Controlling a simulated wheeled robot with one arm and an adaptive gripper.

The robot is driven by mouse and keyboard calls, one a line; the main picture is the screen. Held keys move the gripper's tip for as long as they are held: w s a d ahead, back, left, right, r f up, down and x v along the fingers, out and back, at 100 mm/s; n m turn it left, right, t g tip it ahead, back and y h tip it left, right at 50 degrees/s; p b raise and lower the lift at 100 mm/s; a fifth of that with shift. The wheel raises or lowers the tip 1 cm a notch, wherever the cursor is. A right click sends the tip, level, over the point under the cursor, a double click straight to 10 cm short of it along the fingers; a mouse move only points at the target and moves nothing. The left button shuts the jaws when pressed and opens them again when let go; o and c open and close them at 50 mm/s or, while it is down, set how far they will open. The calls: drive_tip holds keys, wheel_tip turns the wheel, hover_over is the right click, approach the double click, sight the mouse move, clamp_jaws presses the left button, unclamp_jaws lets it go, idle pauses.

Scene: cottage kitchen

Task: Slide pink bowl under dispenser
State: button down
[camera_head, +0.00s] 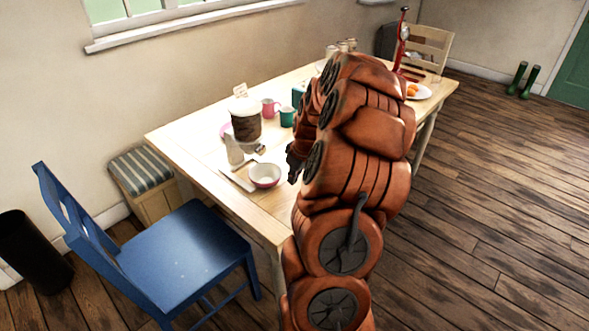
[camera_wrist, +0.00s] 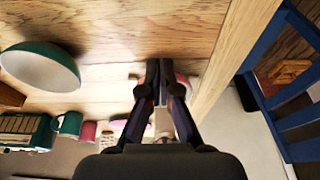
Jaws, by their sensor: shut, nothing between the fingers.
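The pink bowl (camera_head: 265,182), white inside, sits upright near the table's front edge. My gripper (camera_head: 294,162) is low over the table just right of the bowl, partly hidden by my arm. In the wrist view my gripper (camera_wrist: 159,66) is shut and empty, with pink patches of the bowl (camera_wrist: 184,82) showing beside and behind the fingers. I cannot tell whether they touch. A brown and white container (camera_head: 246,124), which may be the dispenser, stands behind the bowl, with a pale upright piece (camera_head: 234,150) before it.
A pink mug (camera_head: 268,108) and a green mug (camera_head: 287,116) stand farther back. A green bowl (camera_wrist: 40,68) shows in the wrist view. Cutlery (camera_head: 247,161) lies beside the bowl. A blue chair (camera_head: 185,255) stands at the table's near end. My arm hides the table's middle.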

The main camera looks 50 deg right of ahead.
drive_tip(key=p+x, duration=0.1)
drive_tip(key=x, duration=0.4)
drive_tip(key=shift+w+p, duration=0.65)
drive_tip(key=shift+w, duration=1.4)
drive_tip(key=shift+d+f, duration=0.1)
